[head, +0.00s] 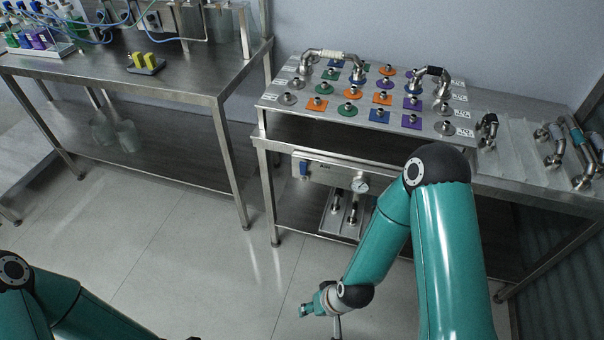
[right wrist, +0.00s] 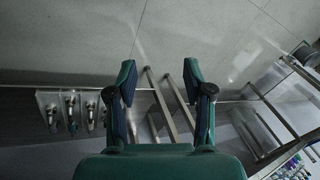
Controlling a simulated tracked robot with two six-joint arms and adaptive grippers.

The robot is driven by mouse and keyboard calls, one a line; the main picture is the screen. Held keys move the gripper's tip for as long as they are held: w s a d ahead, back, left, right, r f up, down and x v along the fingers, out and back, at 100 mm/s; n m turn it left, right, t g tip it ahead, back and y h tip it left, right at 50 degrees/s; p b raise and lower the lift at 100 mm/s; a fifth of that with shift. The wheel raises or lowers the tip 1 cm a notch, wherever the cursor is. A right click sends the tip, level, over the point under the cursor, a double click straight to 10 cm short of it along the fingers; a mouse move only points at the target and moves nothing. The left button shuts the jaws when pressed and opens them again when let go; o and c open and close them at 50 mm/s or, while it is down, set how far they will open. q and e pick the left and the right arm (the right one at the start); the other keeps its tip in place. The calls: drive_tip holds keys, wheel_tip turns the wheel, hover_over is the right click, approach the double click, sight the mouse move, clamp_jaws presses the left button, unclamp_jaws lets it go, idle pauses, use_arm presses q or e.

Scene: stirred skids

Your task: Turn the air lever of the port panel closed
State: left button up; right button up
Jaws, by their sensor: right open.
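The port panel (head: 330,115) is a steel plate with rows of metal ports on coloured and grey tags, on the bench at centre right in the head view. Below its front edge is a steel strip (head: 335,174) with a small blue lever (head: 303,169), hanging roughly downward, and a round gauge (head: 360,186). I take the blue one as the air lever. My right gripper (right wrist: 160,75) is open and empty in the right wrist view, its two teal fingers apart. It is low in front of the bench, away from the lever. My left gripper is out of view.
Curved pipes (head: 330,53) bridge some ports. A tray (head: 342,215) with metal fittings sits on the lower shelf. A steel table (head: 190,78) with bottles and tubing stands at left. The floor (head: 170,235) between is clear.

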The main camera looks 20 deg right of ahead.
drive_tip(key=w+f+t+h+b, duration=0.1)
drive_tip(key=w+f+t+b, duration=0.15)
drive_tip(key=w, duration=0.25)
drive_tip(key=w+f+t+h+b, duration=0.1)
drive_tip(key=w+t+b, duration=0.15)
drive_tip(key=w, duration=0.35)
drive_tip(key=m+t+h+b, duration=0.4)
drive_tip(key=t+h+b, duration=0.55)
drive_tip(key=b, duration=0.95)
approach(302, 170)
drive_tip(key=shift+g+h, duration=0.85)
drive_tip(key=shift+g, duration=0.1)
drive_tip(key=x, duration=0.3)
drive_tip(key=b+x, duration=0.1)
drive_tip(key=x, duration=0.3)
drive_tip(key=a+r+b+x, duration=0.1)
drive_tip(key=x, duration=0.2)
drive_tip(key=shift+w, duration=0.45)
drive_tip(key=c, duration=0.9)
clamp_jaws()
drive_tip(key=shift+f, duration=0.1)
